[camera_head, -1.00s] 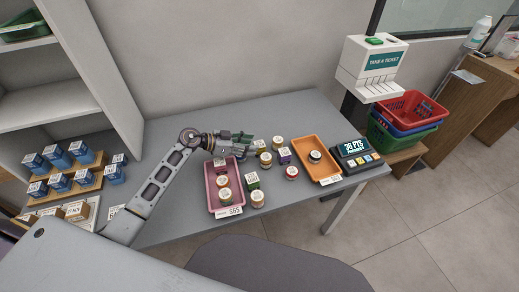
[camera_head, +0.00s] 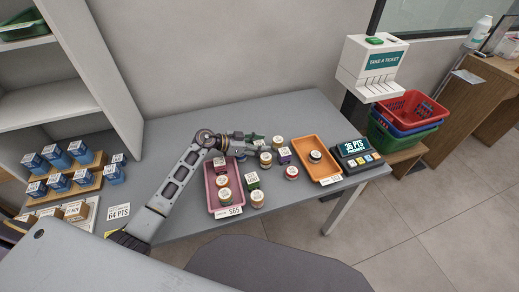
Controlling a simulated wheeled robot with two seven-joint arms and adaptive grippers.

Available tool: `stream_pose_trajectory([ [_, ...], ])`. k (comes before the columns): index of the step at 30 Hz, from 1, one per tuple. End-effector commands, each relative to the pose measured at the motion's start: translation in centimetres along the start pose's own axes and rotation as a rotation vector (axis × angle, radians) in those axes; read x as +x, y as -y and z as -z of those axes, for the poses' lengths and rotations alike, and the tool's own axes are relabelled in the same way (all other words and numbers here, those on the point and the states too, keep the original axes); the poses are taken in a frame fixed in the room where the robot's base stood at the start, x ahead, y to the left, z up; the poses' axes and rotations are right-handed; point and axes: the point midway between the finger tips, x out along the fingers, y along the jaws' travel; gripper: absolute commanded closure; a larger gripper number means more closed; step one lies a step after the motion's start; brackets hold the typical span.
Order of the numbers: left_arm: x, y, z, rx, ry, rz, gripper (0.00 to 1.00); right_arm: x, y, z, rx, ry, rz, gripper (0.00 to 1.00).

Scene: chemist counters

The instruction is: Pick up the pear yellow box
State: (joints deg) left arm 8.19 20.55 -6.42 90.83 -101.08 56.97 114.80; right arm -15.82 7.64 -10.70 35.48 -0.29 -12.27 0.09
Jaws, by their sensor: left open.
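My left gripper (camera_head: 257,140) is over the back of the grey table, above the group of small jars and boxes; it is open, and I see nothing held in it. No box that is clearly pear yellow shows; one may be hidden under or behind the gripper. A green box (camera_head: 251,181) stands right of the pink tray. A purple box (camera_head: 284,156) stands left of the orange tray. A red box (camera_head: 221,168) is in the pink tray. My right gripper is not in view.
The pink tray (camera_head: 211,197) and orange tray (camera_head: 329,167) hold small jars. Loose jars, such as a red-banded one (camera_head: 292,173), stand between them. A points display (camera_head: 356,149) is at the table's right end. Blue boxes (camera_head: 59,182) stand on a rack at left. The table's back right is clear.

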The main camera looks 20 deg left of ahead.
Motion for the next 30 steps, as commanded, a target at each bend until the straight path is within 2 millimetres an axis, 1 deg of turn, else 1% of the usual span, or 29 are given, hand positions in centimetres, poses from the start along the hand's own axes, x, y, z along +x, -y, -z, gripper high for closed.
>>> stream_pose_trajectory([
  [9, -0.04, 0.01, 0.01, 0.000, 0.000, 0.000, 0.52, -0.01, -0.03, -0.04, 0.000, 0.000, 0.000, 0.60],
  [15, -0.04, 0.01, 0.01, 0.000, 0.000, 0.000, 0.78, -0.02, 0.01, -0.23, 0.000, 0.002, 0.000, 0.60],
  [18, -0.05, 0.02, 0.04, 0.000, -0.001, 0.000, 0.88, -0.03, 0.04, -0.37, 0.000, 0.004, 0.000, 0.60],
  [30, -0.18, 0.09, 0.17, 0.000, 0.000, 0.001, 0.88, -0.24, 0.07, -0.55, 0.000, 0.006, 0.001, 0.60],
])
